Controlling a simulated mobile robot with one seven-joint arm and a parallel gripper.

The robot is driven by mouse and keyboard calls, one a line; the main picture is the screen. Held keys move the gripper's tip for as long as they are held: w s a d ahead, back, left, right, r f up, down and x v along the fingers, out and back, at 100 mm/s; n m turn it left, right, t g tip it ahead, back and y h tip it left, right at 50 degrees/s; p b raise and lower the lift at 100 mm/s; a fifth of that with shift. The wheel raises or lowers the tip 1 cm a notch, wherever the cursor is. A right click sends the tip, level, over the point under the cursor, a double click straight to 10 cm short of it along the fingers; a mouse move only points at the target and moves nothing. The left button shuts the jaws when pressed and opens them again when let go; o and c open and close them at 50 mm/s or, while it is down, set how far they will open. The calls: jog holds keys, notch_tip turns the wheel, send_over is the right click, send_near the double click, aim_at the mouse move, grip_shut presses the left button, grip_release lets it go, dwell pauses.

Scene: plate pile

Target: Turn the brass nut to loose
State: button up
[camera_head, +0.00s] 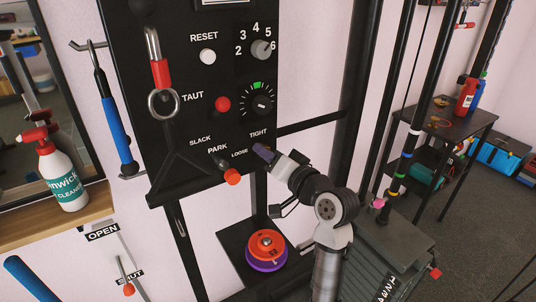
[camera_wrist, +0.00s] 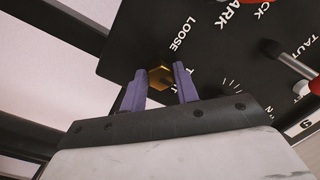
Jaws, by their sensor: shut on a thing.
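The brass nut (camera_wrist: 161,77) is a hexagonal brass-coloured piece on the black panel (camera_wrist: 215,55). In the wrist view it sits between the two purple fingers of my gripper (camera_wrist: 160,71), which are shut on it. The word LOOSE stands above the nut there, and the TIGHT label is partly covered by a finger. In the head view my gripper (camera_head: 264,153) reaches the panel's lower right, between LOOSE and TIGHT. The nut is hidden behind the fingers in that view.
Near the gripper are a red-tipped PARK lever (camera_head: 232,177), a dial (camera_head: 262,103) and a red knob (camera_head: 222,104). An orange and purple plate pile (camera_head: 266,262) stands below. A spray bottle (camera_head: 60,175) is on a left shelf. Black frame posts stand to the right.

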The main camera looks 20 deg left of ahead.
jog(key=shift+n+b, duration=0.4)
jog(key=shift+n, duration=0.1)
jog(key=shift+c, duration=0.3)
jog(key=shift+s+n+t+h+b, duration=0.15)
jog(key=shift+n+h+b, duration=0.35)
jog(key=shift+n+b, duration=2.95)
jog(key=shift+w+n+t+h+b, duration=0.1)
jog(key=shift+n+t+h+b, duration=0.3)
jog(key=shift+n+b, duration=3)
jog(key=shift+n+p, duration=0.9)
jog(key=shift+n, duration=0.25)
jog(key=o, duration=1)
jog(key=shift+r, duration=0.1)
jog(key=shift+c, duration=0.2)
jog(key=shift+s, duration=0.1)
